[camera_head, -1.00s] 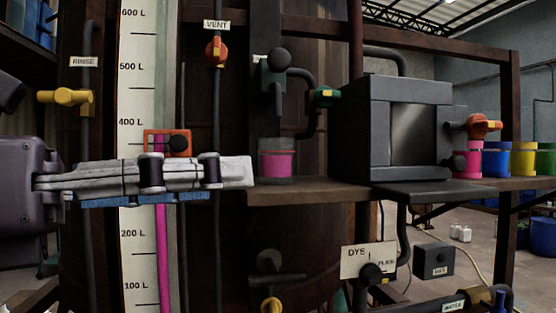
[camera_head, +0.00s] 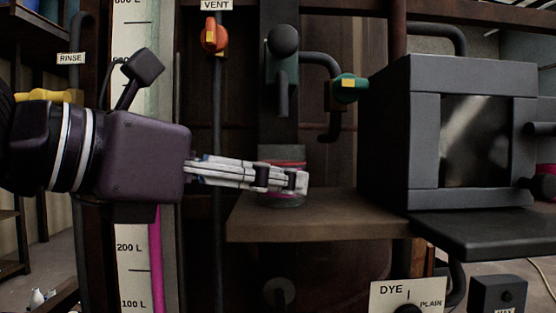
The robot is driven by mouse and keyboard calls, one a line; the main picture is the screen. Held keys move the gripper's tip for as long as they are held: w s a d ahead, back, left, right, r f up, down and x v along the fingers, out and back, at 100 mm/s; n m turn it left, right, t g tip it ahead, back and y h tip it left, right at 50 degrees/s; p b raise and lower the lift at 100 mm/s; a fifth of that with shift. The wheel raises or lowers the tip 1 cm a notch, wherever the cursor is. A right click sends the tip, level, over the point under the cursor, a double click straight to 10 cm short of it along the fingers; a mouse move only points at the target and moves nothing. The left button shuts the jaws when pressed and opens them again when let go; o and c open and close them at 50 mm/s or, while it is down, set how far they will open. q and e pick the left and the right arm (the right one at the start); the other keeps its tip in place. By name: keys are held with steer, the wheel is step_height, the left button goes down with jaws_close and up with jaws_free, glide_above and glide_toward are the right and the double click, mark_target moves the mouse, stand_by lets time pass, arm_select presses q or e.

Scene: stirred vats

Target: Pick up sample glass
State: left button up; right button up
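The sample glass (camera_head: 283,155) stands upright on the brown shelf below the dark spout. Its grey upper part with a thin red line shows above my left gripper, and its base shows below; the middle is hidden. My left gripper (camera_head: 297,181) comes in from the left, level, with its fingers across the front of the glass. I see the fingers nearly edge-on, so I cannot tell whether they are around the glass, touching it, open or shut. My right gripper is not in view.
The brown shelf (camera_head: 330,218) has bare room right of the glass. A dark box with a glossy window (camera_head: 475,140) stands further right, with a flat ledge (camera_head: 490,236) in front. The spout (camera_head: 282,95) hangs above the glass. A green-handled valve (camera_head: 350,88) is nearby.

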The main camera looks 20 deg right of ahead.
arm_select(q)
steer(key=p+x, duration=0.1)
steer(key=x, duration=0.2)
steer(key=shift+w+d+r, duration=0.1)
steer(key=shift+d, duration=0.2)
steer(key=shift+w+d+f, duration=0.15)
steer(key=shift+d+f, duration=0.05)
steer(key=shift+d, duration=0.2)
steer(key=shift+a, duration=0.25)
steer(key=shift+c, duration=1.3)
steer(key=c, duration=1.3)
steer(key=shift+r, duration=0.1)
steer(key=shift+c, duration=0.4)
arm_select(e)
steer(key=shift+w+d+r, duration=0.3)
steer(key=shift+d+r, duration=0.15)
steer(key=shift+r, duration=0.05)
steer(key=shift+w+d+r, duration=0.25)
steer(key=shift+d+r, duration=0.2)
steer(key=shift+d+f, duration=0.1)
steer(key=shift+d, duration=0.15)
